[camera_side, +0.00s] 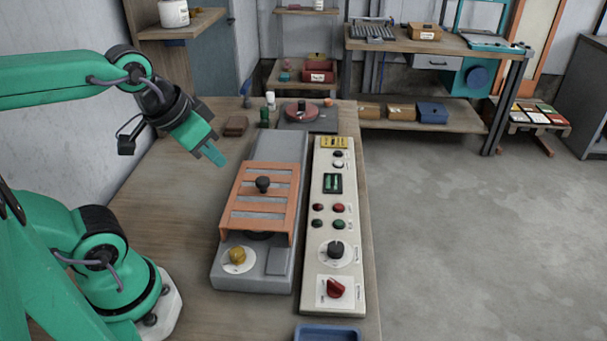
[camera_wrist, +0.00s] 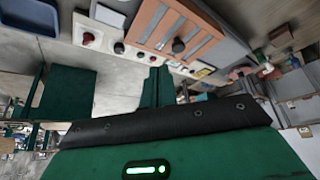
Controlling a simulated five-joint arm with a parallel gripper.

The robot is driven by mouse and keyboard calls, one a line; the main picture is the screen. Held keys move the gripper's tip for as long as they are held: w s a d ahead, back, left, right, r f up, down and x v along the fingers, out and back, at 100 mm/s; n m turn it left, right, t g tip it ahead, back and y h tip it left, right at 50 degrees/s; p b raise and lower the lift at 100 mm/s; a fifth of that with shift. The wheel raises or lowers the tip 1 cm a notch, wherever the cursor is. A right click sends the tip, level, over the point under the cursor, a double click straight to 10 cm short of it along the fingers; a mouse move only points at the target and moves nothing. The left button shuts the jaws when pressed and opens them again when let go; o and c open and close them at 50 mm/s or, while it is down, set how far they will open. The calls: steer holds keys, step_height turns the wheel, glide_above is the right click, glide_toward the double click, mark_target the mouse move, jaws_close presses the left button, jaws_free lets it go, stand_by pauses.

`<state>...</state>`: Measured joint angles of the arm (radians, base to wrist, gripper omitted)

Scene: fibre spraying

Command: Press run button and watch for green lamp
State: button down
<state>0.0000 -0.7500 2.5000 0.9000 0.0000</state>
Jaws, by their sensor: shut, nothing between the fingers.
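A cream control panel (camera_side: 349,274) stands on the bench. Its round fittings include a red one (camera_side: 338,208), a dark green one (camera_side: 339,224) and two dark ones on the left. Their labels are too small to read, so I cannot tell which is the run button or the lamp. The green one does not visibly glow. A dark window with green marks (camera_side: 333,183) sits above them. My gripper (camera_side: 215,155) is shut and empty, in the air above and left of the panel. Its green fingers also show in the wrist view (camera_wrist: 157,87).
A grey machine (camera_side: 224,277) with an orange slatted cover (camera_side: 234,208) and black knob lies between my gripper and the panel. A yellow knob (camera_side: 237,255) is on its front. A red knob (camera_side: 335,288) marks the panel's near end. A blue tray (camera_side: 327,333) sits nearest.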

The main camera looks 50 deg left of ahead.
steer(key=shift+w, duration=0.15)
steer(key=n+t+h, duration=0.2)
steer(key=n+t, duration=0.1)
steer(key=n, duration=2.2)
glide_above(339, 224)
step_height(339, 224, down, 12)
steer(key=shift+s+a, duration=0.3)
steer(key=shift+s, duration=0.05)
steer(key=shift+r, duration=0.1)
steer(key=shift+f, duration=4.45)
